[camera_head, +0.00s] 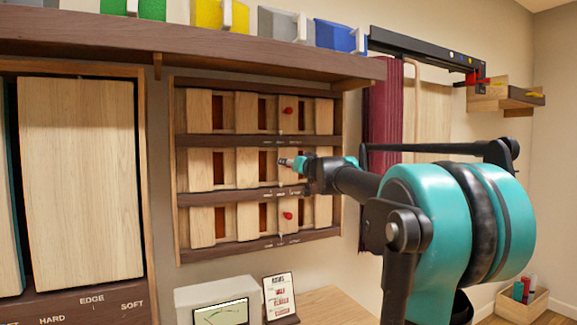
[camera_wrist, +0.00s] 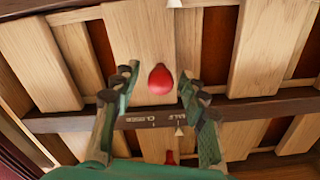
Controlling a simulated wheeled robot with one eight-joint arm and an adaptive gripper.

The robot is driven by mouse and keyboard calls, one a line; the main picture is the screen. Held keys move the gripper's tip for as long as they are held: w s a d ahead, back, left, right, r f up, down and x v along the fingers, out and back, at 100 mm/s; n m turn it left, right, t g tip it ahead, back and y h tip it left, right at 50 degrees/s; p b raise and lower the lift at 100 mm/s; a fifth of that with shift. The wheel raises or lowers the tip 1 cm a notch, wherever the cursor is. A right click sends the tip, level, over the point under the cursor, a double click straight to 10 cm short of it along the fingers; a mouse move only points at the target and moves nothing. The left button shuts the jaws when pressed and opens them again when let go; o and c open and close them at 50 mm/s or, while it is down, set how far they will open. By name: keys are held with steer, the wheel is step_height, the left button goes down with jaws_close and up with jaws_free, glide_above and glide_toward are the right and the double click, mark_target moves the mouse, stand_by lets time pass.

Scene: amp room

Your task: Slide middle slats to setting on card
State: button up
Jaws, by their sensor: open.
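A wooden slat panel (camera_head: 181,210) hangs on the wall with three rows of pale upright slats. Red knobs show on the top row (camera_head: 287,111) and bottom row (camera_head: 288,216). My gripper (camera_head: 288,162) is at the middle row, where it hides that row's knob. In the wrist view my gripper (camera_wrist: 160,92) is open, its fingers to either side of a red knob (camera_wrist: 161,78) on a pale slat; I cannot tell how deep the knob sits between them. The card (camera_head: 280,296) stands below the panel, with red marks too small to read.
A dark shelf (camera_head: 200,42) with coloured blocks runs above the panel. A box with a gauge (camera_head: 218,304) stands beside the card. A large wooden panel (camera_head: 82,180) is at the left. A dark red curtain (camera_head: 382,112) hangs behind my arm.

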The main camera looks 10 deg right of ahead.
steer(key=shift+w+a, duration=0.15)
steer(key=shift+w, duration=0.3)
jaws_close()
